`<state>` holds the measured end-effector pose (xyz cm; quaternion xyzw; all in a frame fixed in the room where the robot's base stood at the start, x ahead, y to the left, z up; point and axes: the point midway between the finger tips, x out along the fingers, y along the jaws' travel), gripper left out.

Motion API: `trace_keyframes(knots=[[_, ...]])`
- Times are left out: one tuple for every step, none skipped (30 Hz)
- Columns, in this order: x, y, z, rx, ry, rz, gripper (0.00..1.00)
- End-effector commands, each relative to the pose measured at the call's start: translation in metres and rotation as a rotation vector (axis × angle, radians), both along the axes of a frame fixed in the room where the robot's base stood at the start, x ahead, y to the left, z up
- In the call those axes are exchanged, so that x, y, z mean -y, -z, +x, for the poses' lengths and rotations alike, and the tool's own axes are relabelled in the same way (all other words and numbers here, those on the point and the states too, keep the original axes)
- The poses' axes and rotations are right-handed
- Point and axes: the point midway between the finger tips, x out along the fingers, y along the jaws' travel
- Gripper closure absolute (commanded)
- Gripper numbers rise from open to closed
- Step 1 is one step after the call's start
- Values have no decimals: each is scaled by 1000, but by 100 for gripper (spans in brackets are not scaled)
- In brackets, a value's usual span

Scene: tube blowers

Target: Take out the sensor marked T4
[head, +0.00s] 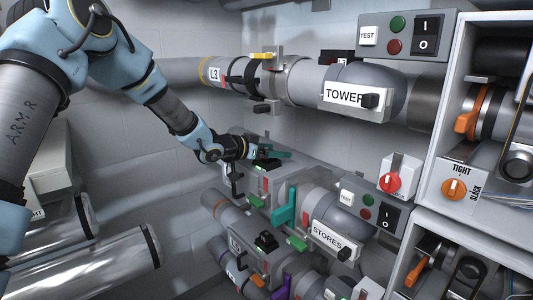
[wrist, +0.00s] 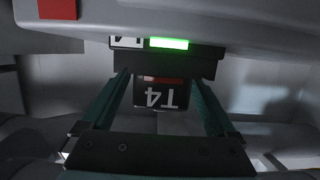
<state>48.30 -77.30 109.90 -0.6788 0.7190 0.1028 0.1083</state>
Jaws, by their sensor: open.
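The sensor marked T4 (wrist: 157,97) is a dark block with white lettering, upside down in the wrist view. It sits below a dark housing with a lit green strip (wrist: 168,43). My gripper (wrist: 163,80) is open, with one teal finger on each side of the sensor. A gap seems to show between the fingers and the sensor; contact is not clear. In the head view my gripper (head: 272,155) is at a grey pipe unit on the back wall, and the sensor there is mostly hidden by it.
Another dark sensor with a green light (head: 266,241) sits lower, near the STORES pipe (head: 327,240). A teal lever (head: 284,210) stands close below my gripper. The TOWER pipe (head: 345,84) runs above. Switch boxes and a shelf unit (head: 452,120) stand at right.

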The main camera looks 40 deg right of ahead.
Motion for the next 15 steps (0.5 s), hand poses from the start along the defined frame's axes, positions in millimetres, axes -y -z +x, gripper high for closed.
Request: trace_keyframes(knots=[[0, 0, 0, 0, -1, 0, 7], [0, 0, 0, 1, -1, 0, 7], [0, 0, 0, 1, -1, 0, 7], [0, 0, 0, 1, -1, 0, 7], [0, 0, 0, 1, -1, 0, 7], [0, 0, 0, 1, -1, 0, 10], [0, 0, 0, 1, -1, 0, 13], [0, 0, 0, 1, -1, 0, 17], [0, 0, 0, 1, -1, 0, 21], [0, 0, 0, 1, -1, 0, 24], [0, 0, 0, 1, -1, 0, 28], [0, 0, 0, 1, -1, 0, 32], [0, 0, 0, 1, -1, 0, 36], [0, 0, 0, 1, -1, 0, 39], [0, 0, 0, 1, -1, 0, 44]])
